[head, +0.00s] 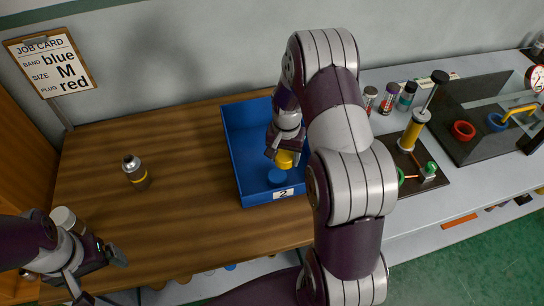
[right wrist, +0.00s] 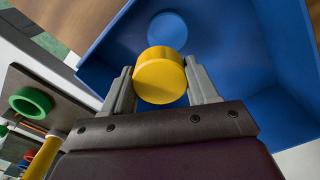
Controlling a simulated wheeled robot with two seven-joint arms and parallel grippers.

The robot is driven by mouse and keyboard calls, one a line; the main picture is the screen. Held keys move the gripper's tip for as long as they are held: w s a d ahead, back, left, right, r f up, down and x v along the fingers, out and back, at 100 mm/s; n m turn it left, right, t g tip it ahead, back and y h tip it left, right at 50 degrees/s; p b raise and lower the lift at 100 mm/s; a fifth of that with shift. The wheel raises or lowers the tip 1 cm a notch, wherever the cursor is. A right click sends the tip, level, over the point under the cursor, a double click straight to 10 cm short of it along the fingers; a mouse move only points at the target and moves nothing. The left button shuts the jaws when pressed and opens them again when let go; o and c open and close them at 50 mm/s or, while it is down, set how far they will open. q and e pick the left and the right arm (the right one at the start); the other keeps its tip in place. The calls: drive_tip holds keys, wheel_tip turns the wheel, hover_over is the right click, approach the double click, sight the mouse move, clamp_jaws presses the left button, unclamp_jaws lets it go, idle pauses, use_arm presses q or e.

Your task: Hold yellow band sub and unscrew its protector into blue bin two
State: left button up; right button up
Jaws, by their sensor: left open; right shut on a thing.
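The yellow band sub (head: 136,172) is a grey and dark cylinder with a yellow ring near its base. It stands on the wooden table, apart from both grippers. My right gripper (head: 284,158) is shut on a yellow cap, the protector (head: 287,160), over blue bin two (head: 228,150), which carries a "2" label. In the right wrist view the yellow protector (right wrist: 160,75) sits between both fingers, with the blue bin (right wrist: 225,40) behind it. My left gripper (head: 100,272) is open and empty at the table's front left.
A blue cap (head: 277,177) lies in the bin; it also shows in the right wrist view (right wrist: 167,30). A job card (head: 52,62) hangs on the wall. Small bottles (head: 388,98), a yellow hand pump (head: 413,130) and red and blue rings stand right. The table's middle is clear.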

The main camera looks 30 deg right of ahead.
hover_over(272, 166)
wheel_tip(272, 166, down, 3)
drive_tip(key=shift+d+f+p, duration=0.1)
drive_tip(key=shift+p, duration=0.25)
drive_tip(key=shift+w+f, duration=0.1)
drive_tip(key=shift+f, duration=0.2)
wheel_tip(272, 166, down, 3)
drive_tip(key=shift+r+p, duration=0.1)
drive_tip(key=shift+p, duration=0.55)
drive_tip(key=shift+f, duration=0.35)
drive_tip(key=shift+f, duration=0.1)
drive_tip(key=shift+f+b, duration=0.1)
drive_tip(key=shift+b, duration=0.2)
drive_tip(key=o, duration=1.2)
drive_tip(key=shift+c, duration=0.2)
